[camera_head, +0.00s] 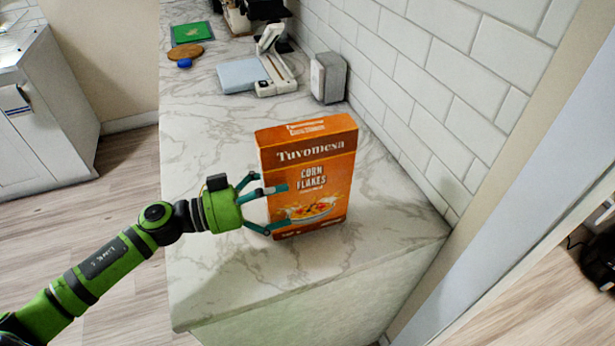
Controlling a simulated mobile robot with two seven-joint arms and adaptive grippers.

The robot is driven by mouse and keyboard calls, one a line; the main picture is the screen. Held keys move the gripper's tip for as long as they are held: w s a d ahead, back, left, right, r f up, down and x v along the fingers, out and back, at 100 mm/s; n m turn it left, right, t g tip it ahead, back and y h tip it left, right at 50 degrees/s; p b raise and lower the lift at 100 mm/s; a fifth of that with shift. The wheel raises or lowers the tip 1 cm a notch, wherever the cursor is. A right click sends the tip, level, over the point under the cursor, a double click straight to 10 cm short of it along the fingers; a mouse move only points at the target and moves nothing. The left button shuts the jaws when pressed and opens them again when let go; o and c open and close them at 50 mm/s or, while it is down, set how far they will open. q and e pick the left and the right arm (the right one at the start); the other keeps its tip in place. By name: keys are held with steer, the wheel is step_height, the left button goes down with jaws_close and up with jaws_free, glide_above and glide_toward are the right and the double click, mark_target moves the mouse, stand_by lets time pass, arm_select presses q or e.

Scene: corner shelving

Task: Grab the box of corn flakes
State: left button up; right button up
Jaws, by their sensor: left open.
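The orange corn flakes box (322,175) stands upright on the marble-patterned counter (215,270), close to its near end. My left gripper (282,208) reaches in from the left with its fingers open. Its upper fingertip overlaps the front face of the box in the picture, and its lower finger is by the box's lower left edge. I cannot tell whether the fingers touch the box. My right gripper is not in view.
A grey speaker-like block (328,77) stands by the tiled wall behind the box. A white and blue-grey device (262,75), a round wooden board (185,52) and a green board (192,33) lie farther back.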

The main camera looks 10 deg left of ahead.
mark_target(294, 191)
arm_select(q)
steer(key=x, duration=0.2)
steer(key=shift+w+d+r+p, duration=0.1)
steer(key=shift+w+d+p, duration=0.15)
steer(key=shift+d+p, duration=0.1)
steer(key=shift+w+d, duration=0.1)
steer(key=shift+d, duration=0.1)
steer(key=c, duration=1.3)
steer(key=shift+c, duration=0.4)
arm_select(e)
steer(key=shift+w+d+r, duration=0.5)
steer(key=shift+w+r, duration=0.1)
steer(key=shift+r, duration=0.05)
